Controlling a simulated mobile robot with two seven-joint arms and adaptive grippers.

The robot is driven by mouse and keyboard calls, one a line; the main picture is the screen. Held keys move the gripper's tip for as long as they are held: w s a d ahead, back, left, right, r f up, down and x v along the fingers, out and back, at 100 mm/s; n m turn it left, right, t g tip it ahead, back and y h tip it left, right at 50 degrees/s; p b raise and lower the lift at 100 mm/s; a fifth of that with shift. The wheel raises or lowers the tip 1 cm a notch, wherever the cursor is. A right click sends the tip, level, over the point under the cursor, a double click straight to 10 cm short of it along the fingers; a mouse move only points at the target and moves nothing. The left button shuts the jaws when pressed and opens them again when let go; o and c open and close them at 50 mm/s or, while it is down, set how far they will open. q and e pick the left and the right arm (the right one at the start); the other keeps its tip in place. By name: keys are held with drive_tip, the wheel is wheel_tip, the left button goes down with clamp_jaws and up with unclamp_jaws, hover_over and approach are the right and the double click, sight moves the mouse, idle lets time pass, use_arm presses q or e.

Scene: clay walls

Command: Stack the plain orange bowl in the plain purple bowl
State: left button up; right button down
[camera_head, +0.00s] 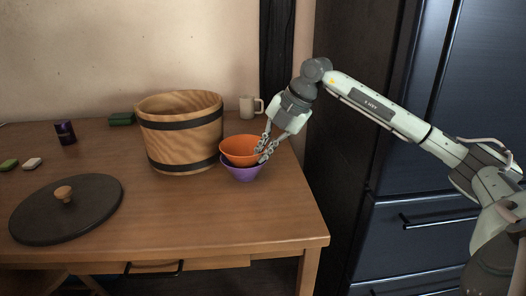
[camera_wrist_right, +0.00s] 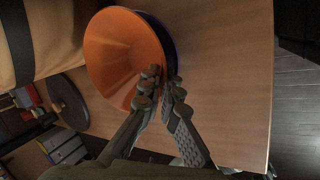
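The plain orange bowl (camera_head: 238,150) sits in the mouth of the plain purple bowl (camera_head: 243,174), slightly tilted, with its rim above the purple one. The purple bowl stands on the table near its right end. My right gripper (camera_head: 265,149) reaches down at the right side of the orange bowl. In the right wrist view, its fingers (camera_wrist_right: 163,82) are close together on either side of the rim of the orange bowl (camera_wrist_right: 112,55), one inside and one outside. The purple bowl (camera_wrist_right: 160,38) shows there as a dark strip behind the orange one. My left gripper is not in view.
A wooden bucket (camera_head: 180,135) with dark bands stands close to the left of the bowls. A dark round lid (camera_head: 92,209) lies front left. The table (camera_head: 215,225) is clear in front of the bowls.

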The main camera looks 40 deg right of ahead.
drive_tip(key=c, duration=2)
unclamp_jaws()
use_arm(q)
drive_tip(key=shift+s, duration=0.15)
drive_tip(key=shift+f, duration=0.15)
use_arm(e)
drive_tip(key=shift+r, duration=0.3)
drive_tip(key=shift+r+p, duration=0.55)
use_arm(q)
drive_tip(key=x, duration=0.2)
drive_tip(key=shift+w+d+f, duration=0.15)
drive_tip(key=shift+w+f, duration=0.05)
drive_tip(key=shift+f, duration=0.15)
use_arm(e)
drive_tip(key=v, duration=1.1)
drive_tip(key=shift+s+r, duration=0.15)
drive_tip(key=shift+s, duration=0.1)
